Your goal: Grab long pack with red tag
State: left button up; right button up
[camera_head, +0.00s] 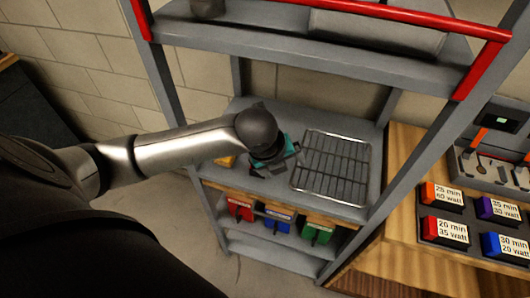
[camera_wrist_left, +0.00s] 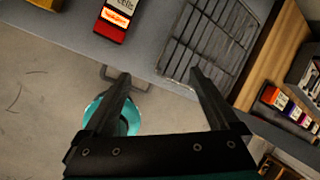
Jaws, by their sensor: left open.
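A pack with a red end, a white face lettered "cells" and an orange-red tag (camera_wrist_left: 118,18) lies on the grey shelf at the top of the left wrist view, cut off by the frame edge. I cannot make it out in the head view, where my arm and gripper cover that part of the shelf. My left gripper (camera_wrist_left: 160,76) is open and empty, its two fingers spread apart. The pack is beyond the fingertips, toward the left finger's side, with a gap between. In the head view my left gripper (camera_head: 278,158) is over the middle shelf. My right gripper is not in view.
A wire rack (camera_head: 335,165) lies right of my gripper on the shelf. A yellow-orange item (camera_head: 226,161) sits to the left. Red (camera_head: 239,207), blue (camera_head: 277,218) and green (camera_head: 317,231) bins stand below. An upper shelf with a red rail (camera_head: 400,14) hangs above. Labelled packs (camera_head: 445,229) stand at right.

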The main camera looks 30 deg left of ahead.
pick_arm(q)
jog(key=w+a+r+m+y, duration=0.1)
jog(key=a+r+m+y, duration=0.1)
jog(key=a+r+m, duration=0.4)
jog(key=shift+m+g, duration=0.3)
jog(key=shift+m, duration=0.1)
jog(key=x, duration=0.3)
jog(key=a+b+x, duration=0.1)
jog(key=x, duration=0.7)
jog(key=shift+a+r, duration=0.15)
jog(key=shift+a+b+x, duration=0.15)
jog(key=shift+b+x, duration=0.2)
jog(key=shift+x, duration=0.95)
jog(key=shift+a+b+x, duration=0.1)
jog(key=shift+b+x, duration=0.25)
jog(key=shift+x, duration=0.95)
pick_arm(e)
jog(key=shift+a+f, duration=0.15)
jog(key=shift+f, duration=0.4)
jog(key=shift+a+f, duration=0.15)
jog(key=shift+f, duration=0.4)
pick_arm(q)
jog(key=shift+c, duration=0.3)
grip_shut()
